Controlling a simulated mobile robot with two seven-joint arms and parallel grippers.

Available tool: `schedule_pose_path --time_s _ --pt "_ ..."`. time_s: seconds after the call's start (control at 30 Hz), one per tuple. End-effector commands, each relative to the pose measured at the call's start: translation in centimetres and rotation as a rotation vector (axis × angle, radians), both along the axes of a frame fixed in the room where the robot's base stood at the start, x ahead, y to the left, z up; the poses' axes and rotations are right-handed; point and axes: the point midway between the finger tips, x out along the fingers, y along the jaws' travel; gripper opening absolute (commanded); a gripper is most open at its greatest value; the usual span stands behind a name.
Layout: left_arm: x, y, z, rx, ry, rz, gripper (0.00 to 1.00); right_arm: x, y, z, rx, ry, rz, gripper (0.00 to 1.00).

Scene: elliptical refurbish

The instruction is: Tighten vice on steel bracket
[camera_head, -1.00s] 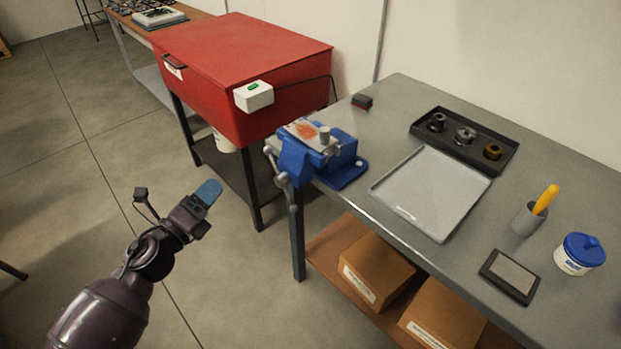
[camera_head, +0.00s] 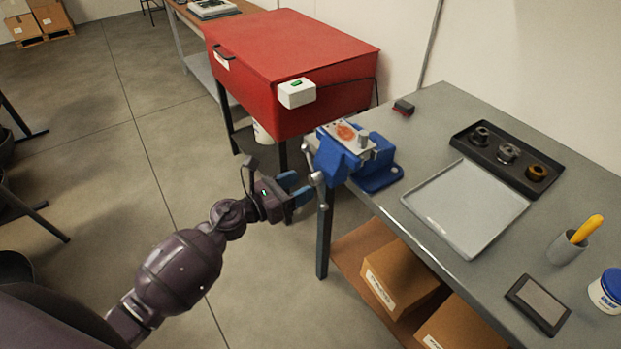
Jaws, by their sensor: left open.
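The blue vice (camera_head: 338,160) is fixed at the near left corner of the grey workbench. The steel bracket (camera_head: 352,138), a flat grey plate with an orange-brown rusty patch, sits at the top of its jaws. How tightly the jaws hold it cannot be seen. The vice's metal handle (camera_head: 319,190) hangs at the front left of the vice, with a ball end low down. My left gripper (camera_head: 297,189) is open, its blue-tipped fingers just left of the handle. It looks empty, and whether it touches the handle is unclear. My right gripper is out of view.
The grey workbench (camera_head: 445,110) carries a silver tray (camera_head: 468,208), a black parts tray (camera_head: 508,160), a pen cup (camera_head: 567,246) and a dark tablet (camera_head: 538,303). A red cabinet (camera_head: 290,60) stands behind the vice. Cardboard boxes (camera_head: 400,270) fill the lower shelf.

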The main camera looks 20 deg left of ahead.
Motion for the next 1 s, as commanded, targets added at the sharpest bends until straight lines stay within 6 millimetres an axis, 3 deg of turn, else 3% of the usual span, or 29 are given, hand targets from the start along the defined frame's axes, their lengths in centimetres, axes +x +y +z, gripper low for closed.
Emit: schedule_pose_path --time_s 0.3,0.67,1.0 --pt "2.7 -2.1 0.0 -0.002 0.000 0.000 0.57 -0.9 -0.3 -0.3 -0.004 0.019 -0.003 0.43" --pt "3.0 -2.4 0.0 0.000 0.001 0.000 0.57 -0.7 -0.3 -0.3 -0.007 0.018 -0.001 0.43" --pt "3.0 -2.3 0.0 -0.001 0.001 0.000 0.06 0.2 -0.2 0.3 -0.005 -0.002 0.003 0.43"
